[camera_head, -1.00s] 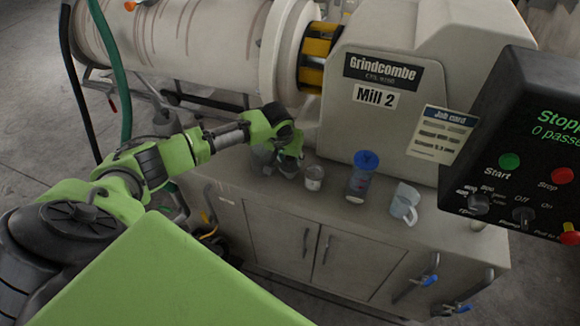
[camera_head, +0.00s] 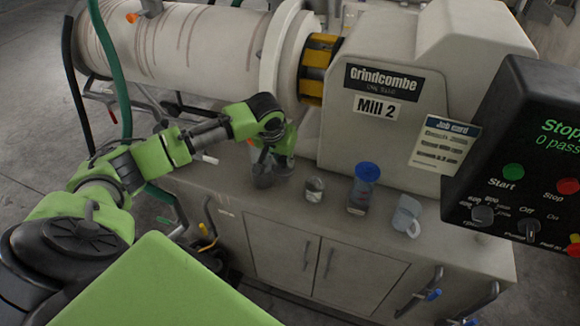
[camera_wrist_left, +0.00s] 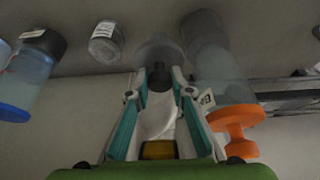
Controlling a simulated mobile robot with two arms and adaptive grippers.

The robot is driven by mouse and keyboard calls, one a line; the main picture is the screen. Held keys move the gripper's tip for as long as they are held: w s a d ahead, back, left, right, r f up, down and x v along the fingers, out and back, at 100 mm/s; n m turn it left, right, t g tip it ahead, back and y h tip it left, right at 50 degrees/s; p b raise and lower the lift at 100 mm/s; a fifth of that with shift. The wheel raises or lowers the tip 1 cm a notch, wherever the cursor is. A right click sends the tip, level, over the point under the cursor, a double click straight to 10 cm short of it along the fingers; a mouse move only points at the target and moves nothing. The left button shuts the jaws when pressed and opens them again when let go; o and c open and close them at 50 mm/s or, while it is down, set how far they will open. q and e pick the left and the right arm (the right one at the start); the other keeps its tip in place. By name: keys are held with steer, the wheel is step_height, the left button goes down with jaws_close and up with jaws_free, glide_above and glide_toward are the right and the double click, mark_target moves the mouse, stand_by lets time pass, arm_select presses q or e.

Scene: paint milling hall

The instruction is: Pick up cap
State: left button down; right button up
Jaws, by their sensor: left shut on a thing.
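My left gripper (camera_head: 270,157) reaches down over the left part of the cabinet top. In the left wrist view its teal-padded fingers (camera_wrist_left: 158,88) are closed around a small dark cap (camera_wrist_left: 158,76). A grey, clear vessel (camera_wrist_left: 157,47) is just beyond the cap; I cannot tell whether they touch. To the right of the fingers is a larger clear container with an orange knob (camera_wrist_left: 236,124). In the head view the gripper partly hides these vessels (camera_head: 263,177). My right gripper is out of view.
A small labelled jar (camera_head: 314,188), a blue-lidded jar (camera_head: 364,188) and a clear mug (camera_head: 407,216) stand on the cabinet top to the right. The mill housing (camera_head: 390,135) rises behind them. A control panel (camera_head: 520,160) is at the right, and green hose (camera_head: 113,75) hangs at left.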

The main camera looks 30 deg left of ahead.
arm_select(q)
steer(key=s+a+r+b, duration=0.3)
steer(key=s+r, duration=0.3)
steer(key=s, duration=0.5)
steer(key=shift+r, duration=0.3)
steer(key=shift+d, duration=0.15)
